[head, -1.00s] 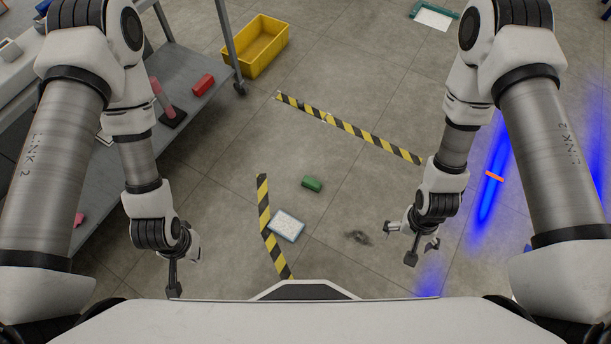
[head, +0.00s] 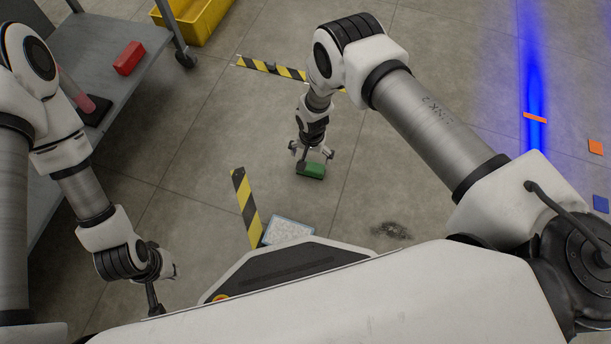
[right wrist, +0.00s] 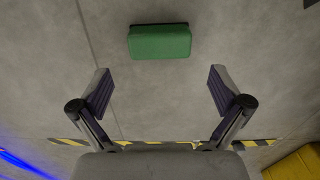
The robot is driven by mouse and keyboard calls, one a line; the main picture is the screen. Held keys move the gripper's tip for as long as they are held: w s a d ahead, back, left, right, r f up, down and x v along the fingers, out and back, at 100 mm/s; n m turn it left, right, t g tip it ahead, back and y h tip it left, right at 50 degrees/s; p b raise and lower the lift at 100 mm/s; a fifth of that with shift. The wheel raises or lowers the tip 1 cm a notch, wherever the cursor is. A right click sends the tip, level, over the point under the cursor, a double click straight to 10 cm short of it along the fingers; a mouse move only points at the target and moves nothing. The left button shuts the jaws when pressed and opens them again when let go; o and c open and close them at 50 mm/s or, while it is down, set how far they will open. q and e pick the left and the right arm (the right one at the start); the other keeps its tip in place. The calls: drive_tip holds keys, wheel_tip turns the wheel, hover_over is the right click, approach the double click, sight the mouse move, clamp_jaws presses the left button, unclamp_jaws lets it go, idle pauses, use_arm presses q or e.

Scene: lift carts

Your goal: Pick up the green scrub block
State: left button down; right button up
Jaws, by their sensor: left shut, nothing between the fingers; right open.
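The green scrub block (head: 311,170) lies on the grey floor. My right gripper (head: 312,155) is low over the floor beside the block in the head view, with its fingers spread. In the right wrist view the green block (right wrist: 159,42) lies ahead of the open fingers of my right gripper (right wrist: 160,92), centred between them but beyond their tips. Nothing is between those fingers. My left gripper (head: 154,300) hangs at the lower left, shut and empty, far from the block.
Yellow-black tape strips (head: 246,208) mark the floor. A framed white panel (head: 287,231) lies near my base. A grey cart (head: 105,50) carries a red block (head: 129,57) at the left. A yellow bin (head: 195,18) stands behind.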

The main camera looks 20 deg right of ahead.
sight(311, 166)
drive_tip(key=shift+s+f, duration=0.15)
drive_tip(key=shift+f, duration=0.7)
use_arm(q)
wheel_tip(311, 166, down, 6)
drive_tip(key=b, duration=0.5)
use_arm(e)
drive_tip(key=f, duration=0.7)
drive_tip(key=shift+w+d+f, duration=0.1)
drive_tip(key=shift+w+f, duration=0.2)
drive_tip(key=shift+r, duration=0.15)
drive_tip(key=c, duration=1)
wheel_tip(311, 166, up, 10)
drive_tip(key=p, duration=0.5)
drive_tip(key=shift+p, duration=0.4)
use_arm(q)
wheel_tip(311, 166, up, 6)
drive_tip(key=shift+f, duration=0.2)
